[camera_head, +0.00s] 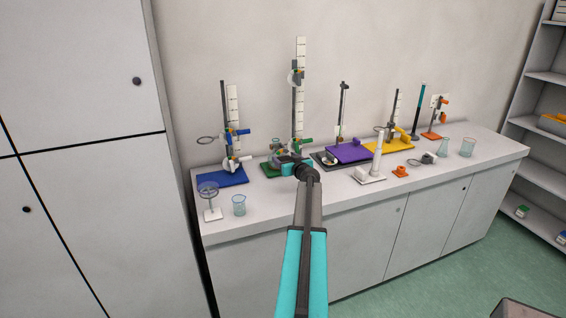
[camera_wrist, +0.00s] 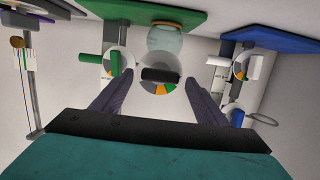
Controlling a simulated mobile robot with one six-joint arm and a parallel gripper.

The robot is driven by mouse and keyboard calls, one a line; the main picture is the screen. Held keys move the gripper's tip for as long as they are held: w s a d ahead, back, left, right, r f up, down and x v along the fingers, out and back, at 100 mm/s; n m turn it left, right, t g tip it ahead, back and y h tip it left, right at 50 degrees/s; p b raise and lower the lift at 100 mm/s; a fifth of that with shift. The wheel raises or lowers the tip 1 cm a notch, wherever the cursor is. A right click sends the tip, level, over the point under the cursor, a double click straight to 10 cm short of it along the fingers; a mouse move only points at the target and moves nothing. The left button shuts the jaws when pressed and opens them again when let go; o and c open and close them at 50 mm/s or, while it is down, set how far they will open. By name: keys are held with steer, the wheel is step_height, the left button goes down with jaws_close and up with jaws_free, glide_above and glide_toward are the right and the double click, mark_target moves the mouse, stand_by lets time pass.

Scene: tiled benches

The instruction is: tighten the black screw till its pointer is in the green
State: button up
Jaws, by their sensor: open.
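Grey, orange and green sectors show along the dial's lower edge; I cannot make out where the pointer lies. My gripper (camera_wrist: 160,96) is open, one dark finger to each side of the screw, with visible gaps and nothing held. In the head view my gripper (camera_head: 290,161) is in front of the stand on the green base (camera_head: 268,169); the black screw cannot be made out there.
In the wrist view a green screw (camera_wrist: 90,58) with its own dial is left of the fingers, and a white screw (camera_wrist: 254,67) is at the right. A blue base (camera_head: 222,178), purple board (camera_head: 348,152) and yellow base (camera_head: 388,145) line the bench. A beaker (camera_head: 239,205) stands at its front left.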

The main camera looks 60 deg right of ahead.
steer(key=shift+c, duration=0.2)
steer(key=c, duration=1.2)
steer(key=shift+r+m+p, duration=0.15)
steer(key=shift+m+p, duration=0.15)
steer(key=shift+p, duration=0.6)
steer(key=m+p, duration=0.1)
steer(key=p, duration=0.2)
steer(key=shift+f+m+p, duration=0.2)
steer(key=shift+m+p, duration=0.1)
steer(key=shift+p, duration=0.3)
